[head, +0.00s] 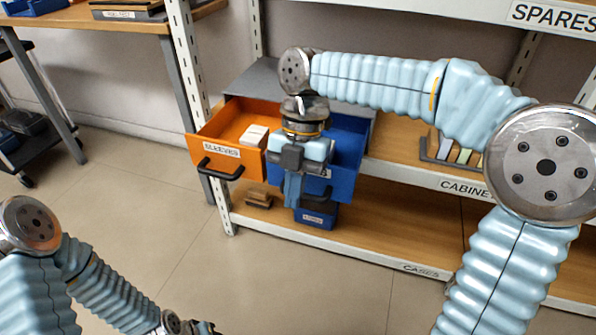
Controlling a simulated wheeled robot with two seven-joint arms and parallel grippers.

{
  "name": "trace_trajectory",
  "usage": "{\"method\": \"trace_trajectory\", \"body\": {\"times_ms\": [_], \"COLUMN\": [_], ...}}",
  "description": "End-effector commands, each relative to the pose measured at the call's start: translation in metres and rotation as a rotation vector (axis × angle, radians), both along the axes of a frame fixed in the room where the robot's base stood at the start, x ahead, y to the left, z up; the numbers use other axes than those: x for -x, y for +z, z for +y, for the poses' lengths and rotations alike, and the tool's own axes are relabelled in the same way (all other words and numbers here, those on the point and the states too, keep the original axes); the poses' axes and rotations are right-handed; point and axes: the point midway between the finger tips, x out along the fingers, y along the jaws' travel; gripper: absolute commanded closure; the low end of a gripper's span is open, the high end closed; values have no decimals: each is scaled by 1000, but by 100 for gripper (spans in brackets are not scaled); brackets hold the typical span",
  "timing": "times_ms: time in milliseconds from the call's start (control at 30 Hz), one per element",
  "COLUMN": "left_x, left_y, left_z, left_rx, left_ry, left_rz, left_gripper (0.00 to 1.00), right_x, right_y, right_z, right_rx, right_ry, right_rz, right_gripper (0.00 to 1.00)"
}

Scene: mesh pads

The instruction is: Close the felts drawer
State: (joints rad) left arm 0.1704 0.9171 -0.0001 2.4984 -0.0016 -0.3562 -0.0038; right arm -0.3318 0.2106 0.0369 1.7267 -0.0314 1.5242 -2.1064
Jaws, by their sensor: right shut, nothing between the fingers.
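An orange drawer (215,158) with a dark handle stands pulled out of a grey cabinet (258,80) on the shelf; its label seems to read SLEEVES, and pale blocks lie inside. Beside it on the right, a blue drawer (345,160) also stands out. My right gripper covers much of its front and label, so I cannot read whether it says FELTS. My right gripper (291,200) points down, shut and empty, in front of the blue drawer, left of its dark handle; I cannot tell whether they touch. My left gripper (192,327) shows only partly at the bottom edge.
A small blue bin (316,216) and a brown block (258,198) are on the lower shelf. A rack with pale upright pieces (455,152) stands to the right. A white shelf post (190,75) rises at the left. The floor in front is clear.

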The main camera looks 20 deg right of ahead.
Motion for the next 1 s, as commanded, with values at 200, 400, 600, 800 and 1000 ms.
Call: {"method": "trace_trajectory", "body": {"times_ms": [200,400,600,800,1000], "left_x": [0,0,0,0,0], "left_y": [-5,-5,-5,-4,3], "left_z": [-1,-1,-1,-1,0], "left_rx": [1,1,1,1,0], "left_ry": [-1,-1,-1,-1,0], "left_rz": [2,2,2,2,0], "left_gripper": [62,62,62,62,62], "right_x": [-11,-25,-27,-27,-35], "right_y": [-22,-25,-26,-26,-23], "right_z": [-7,-17,-19,-19,-25], "right_rx": [0,0,0,0,0], "right_ry": [-3,-1,-1,-1,-3], "right_rz": [0,0,0,0,1], "right_gripper": [100,100,100,100,100]}}
